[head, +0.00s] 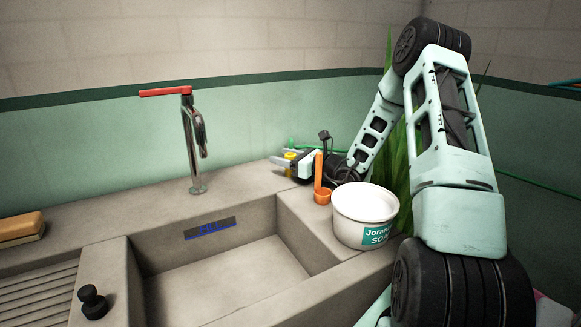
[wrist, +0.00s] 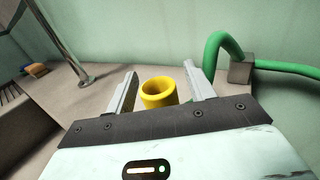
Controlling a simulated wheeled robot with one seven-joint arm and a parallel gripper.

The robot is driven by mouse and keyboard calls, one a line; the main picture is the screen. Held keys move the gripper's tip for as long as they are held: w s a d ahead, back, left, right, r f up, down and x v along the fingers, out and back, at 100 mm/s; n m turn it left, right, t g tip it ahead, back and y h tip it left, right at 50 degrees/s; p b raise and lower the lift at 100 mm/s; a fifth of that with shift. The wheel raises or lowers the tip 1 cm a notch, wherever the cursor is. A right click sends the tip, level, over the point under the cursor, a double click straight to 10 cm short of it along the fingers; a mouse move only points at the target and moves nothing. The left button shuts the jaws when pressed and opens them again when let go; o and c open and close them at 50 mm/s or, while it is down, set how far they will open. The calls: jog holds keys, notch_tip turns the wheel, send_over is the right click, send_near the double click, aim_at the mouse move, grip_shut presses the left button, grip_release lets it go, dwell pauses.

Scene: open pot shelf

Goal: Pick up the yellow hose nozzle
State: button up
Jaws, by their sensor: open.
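The yellow hose nozzle (wrist: 160,98) shows in the wrist view as a short, round, hollow piece. It is between the two grey fingers of my gripper (wrist: 160,75), with a visible gap on each side. Its lower part is hidden by the gripper body. In the head view a small bit of the yellow nozzle (head: 291,155) shows at my gripper (head: 283,157), on the counter behind the sink's right corner. My gripper is open. I cannot tell how far down the fingers reach along the nozzle.
A white soap tub (head: 364,216) and an orange scoop (head: 321,184) stand close to my forearm. A tap (head: 193,150) with a red handle rises left of my gripper. A green hose (wrist: 222,45) runs from a grey block (wrist: 241,68). The sink (head: 215,275) lies in front.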

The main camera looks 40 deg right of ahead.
jog(key=c, duration=1)
jog(key=shift+c, duration=0.2)
